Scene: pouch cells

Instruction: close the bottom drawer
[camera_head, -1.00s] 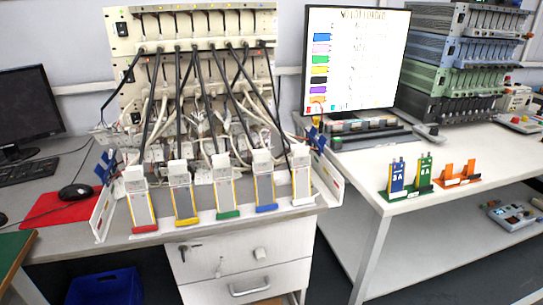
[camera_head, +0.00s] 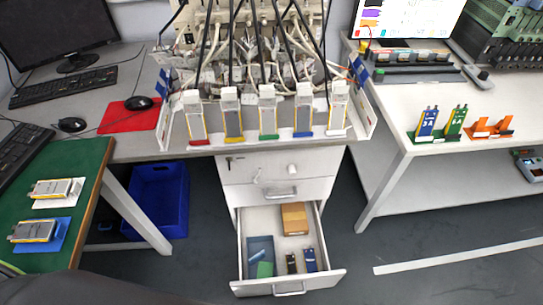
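The bottom drawer (camera_head: 287,278) of the white cabinet (camera_head: 320,160) under the middle bench is pulled out, and its front panel with a silver handle faces me. Inside it lie a brown box (camera_head: 294,219), a blue-grey tray (camera_head: 260,256) with a green item, and two small dark and blue items (camera_head: 310,260). The upper drawers (camera_head: 270,193) of the cabinet are shut. Neither of my grippers shows in the head view. A dark rounded shape at the bottom left edge may be part of my own body.
A blue bin (camera_head: 160,200) stands on the floor left of the cabinet. A green-topped table (camera_head: 85,160) with pouch cells is at the left. A white bench (camera_head: 405,150) stands at the right, with a white strip (camera_head: 455,257) on the floor. Floor beside the drawer is clear.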

